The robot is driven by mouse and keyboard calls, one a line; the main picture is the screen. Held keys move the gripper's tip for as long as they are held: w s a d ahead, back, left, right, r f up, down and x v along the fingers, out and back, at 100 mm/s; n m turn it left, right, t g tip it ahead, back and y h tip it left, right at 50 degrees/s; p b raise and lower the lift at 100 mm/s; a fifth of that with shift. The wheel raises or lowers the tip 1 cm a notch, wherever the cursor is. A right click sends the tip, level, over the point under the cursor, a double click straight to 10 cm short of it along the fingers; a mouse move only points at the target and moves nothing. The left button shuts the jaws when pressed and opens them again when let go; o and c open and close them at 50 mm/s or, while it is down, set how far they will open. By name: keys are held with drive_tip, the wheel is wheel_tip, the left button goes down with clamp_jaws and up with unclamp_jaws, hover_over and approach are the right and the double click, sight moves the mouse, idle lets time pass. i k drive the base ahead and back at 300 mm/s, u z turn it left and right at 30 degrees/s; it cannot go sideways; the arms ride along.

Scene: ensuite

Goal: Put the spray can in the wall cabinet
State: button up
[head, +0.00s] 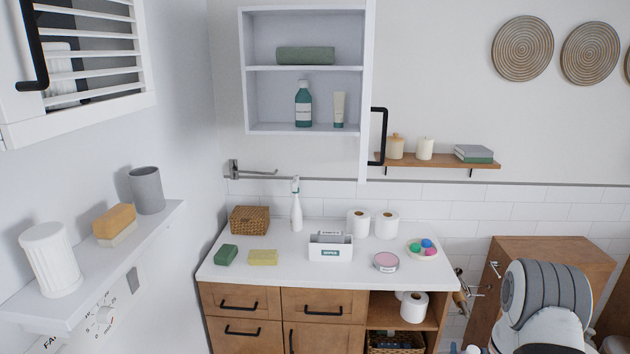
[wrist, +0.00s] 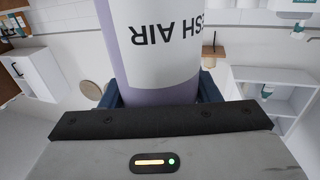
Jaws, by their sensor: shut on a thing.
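The spray can (wrist: 160,45) is white and lavender, with upside-down lettering ending "SH AIR". It fills the upper middle of the wrist view. My gripper (wrist: 160,95) is shut on it, with dark blue fingers on both sides. The can's far end is cut off by the frame. The wall cabinet (head: 303,68) is white and hangs on the back wall. Its door (head: 371,70) stands open at the right. The cabinet also shows at the right of the wrist view (wrist: 275,75). The can and gripper do not show in the head view.
On the cabinet's lower shelf stand a teal bottle (head: 303,104) and a cream tube (head: 339,108); a green rolled towel (head: 305,55) lies above. The lower shelf's left part is free. The counter (head: 240,272) below holds several items. My arm (head: 545,310) is at lower right.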

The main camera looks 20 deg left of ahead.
sight(273, 128)
drive_tip(key=z, duration=2)
drive_tip(key=i, duration=0.1)
drive_tip(key=u, duration=3.15)
